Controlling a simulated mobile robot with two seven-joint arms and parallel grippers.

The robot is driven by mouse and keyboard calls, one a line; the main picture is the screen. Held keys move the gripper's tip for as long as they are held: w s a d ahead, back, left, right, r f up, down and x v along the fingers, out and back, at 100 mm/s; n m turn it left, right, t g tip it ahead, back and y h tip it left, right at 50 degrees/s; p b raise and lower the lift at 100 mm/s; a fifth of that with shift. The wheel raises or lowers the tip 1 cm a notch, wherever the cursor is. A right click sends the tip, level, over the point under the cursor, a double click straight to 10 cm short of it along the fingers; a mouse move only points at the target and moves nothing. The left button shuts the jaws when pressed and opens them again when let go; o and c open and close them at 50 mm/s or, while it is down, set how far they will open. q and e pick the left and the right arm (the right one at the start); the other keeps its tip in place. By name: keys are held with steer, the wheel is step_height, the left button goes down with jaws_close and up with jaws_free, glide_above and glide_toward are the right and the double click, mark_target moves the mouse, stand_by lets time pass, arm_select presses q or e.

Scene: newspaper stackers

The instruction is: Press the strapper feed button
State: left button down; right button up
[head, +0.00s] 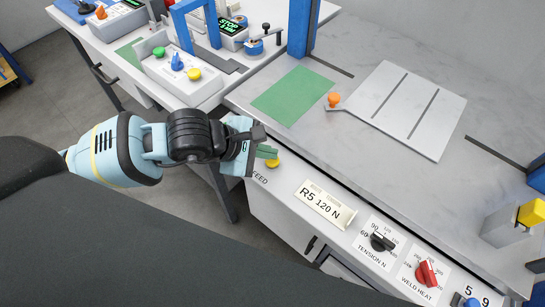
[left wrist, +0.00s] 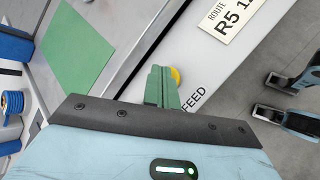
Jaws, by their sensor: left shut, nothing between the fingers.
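The strapper feed button (head: 273,162) is a small round yellow button on the white front panel, beside the printed word FEED. My left gripper (head: 267,152) is shut and empty, its green fingers pressed together at the button. In the left wrist view, the green fingertips (left wrist: 162,82) lie just left of the yellow button (left wrist: 176,76) and cover part of it. I cannot tell whether they touch it. The FEED label (left wrist: 193,99) shows beside the fingers.
A grey worktop with a green mat (head: 292,95) and a slotted plate (head: 405,105) lies beyond the panel. A tension knob (head: 382,242) and a red weld heat knob (head: 426,272) sit farther right. A white control box (head: 180,75) with buttons stands back left.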

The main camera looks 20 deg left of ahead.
mark_target(268, 161)
arm_select(q)
steer(key=shift+f+b, duration=0.35)
steer(key=shift+f, duration=0.15)
arm_select(e)
steer(key=shift+s+f, duration=0.25)
steer(key=shift+f, duration=0.15)
stand_by(0.3)
arm_select(q)
steer(key=shift+r, duration=0.1)
arm_select(e)
steer(key=shift+r, duration=0.1)
arm_select(q)
steer(key=shift+r+p, duration=0.5)
steer(key=shift+r, duration=0.3)
arm_select(e)
steer(key=shift+w+r, duration=0.4)
steer(key=shift+r, duration=0.15)
arm_select(q)
steer(key=shift+r, duration=0.15)
